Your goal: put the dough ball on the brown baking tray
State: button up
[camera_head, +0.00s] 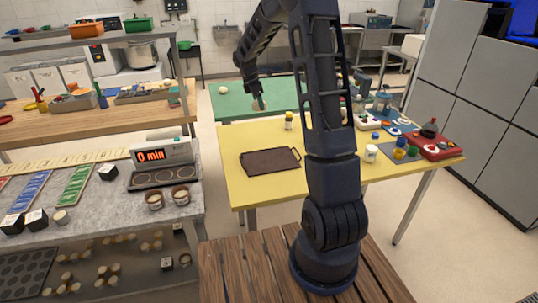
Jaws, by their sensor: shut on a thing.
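The brown baking tray (270,161) lies flat and empty on the yellow table, left of my arm. My gripper (258,102) points down over the green table top behind the yellow table, beyond the tray and apart from it. It is shut on a small pale thing that looks like the dough ball (257,105), mostly hidden by the fingers. Another small pale round thing (222,90) lies on the green top to the left.
Jars, bottles and a red scale (436,147) crowd the table's right side. A grey counter with a timer display (152,155) and cups stands left, across a floor gap.

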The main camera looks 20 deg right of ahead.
jog(key=m, duration=0.1)
send_over(271, 159)
jog(key=a, duration=0.1)
jog(key=f, duration=2)
jog(key=shift+s+f, duration=0.2)
jog(key=shift+f, duration=0.15)
jog(key=o, duration=1)
jog(key=shift+c, duration=0.2)
